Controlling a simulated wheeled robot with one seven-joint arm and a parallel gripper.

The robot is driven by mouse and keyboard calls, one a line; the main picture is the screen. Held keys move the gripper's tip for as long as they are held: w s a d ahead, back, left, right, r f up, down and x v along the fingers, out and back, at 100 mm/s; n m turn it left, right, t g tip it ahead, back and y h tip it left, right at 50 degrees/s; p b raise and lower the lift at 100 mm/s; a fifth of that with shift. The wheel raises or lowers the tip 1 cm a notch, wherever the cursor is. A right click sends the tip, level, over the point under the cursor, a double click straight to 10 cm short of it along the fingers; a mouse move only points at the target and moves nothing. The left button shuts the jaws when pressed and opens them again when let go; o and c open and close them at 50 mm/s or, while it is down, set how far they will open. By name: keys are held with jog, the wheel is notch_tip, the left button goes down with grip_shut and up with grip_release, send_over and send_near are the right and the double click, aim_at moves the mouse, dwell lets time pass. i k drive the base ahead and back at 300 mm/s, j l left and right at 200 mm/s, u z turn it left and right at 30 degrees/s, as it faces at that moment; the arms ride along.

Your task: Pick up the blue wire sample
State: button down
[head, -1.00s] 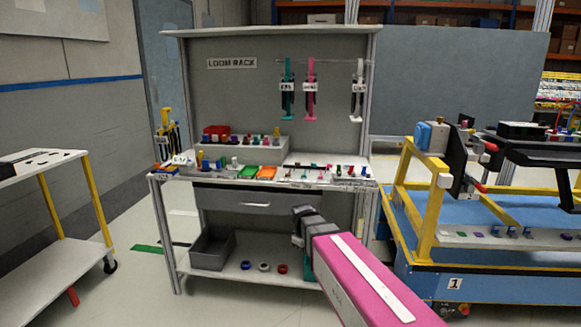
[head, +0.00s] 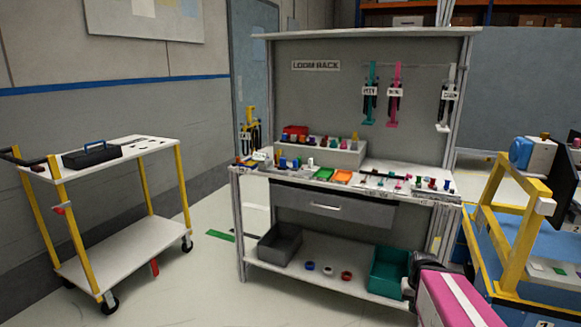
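A small blue ring (head: 310,266), which looks like a coil, lies on the lower shelf of the loom rack bench (head: 340,284). A white ring (head: 328,270) and a red ring (head: 346,276) lie to its right. Small blue pieces (head: 283,162) also stand on the bench top. I cannot tell for certain which blue thing is the wire sample. My gripper (head: 412,280) is at the lower right, at the end of my pink arm, in front of the bench's right side and well right of the blue ring. Its fingers are too dark and small to read.
A grey bin (head: 280,243) and a green bin (head: 388,270) flank the rings. A cart with yellow posts (head: 110,160) carries a dark toolbox (head: 90,154) at left. A blue-and-yellow station (head: 515,240) stands at right.

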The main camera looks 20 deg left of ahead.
aim_at(282, 161)
jog(key=u, duration=1.25)
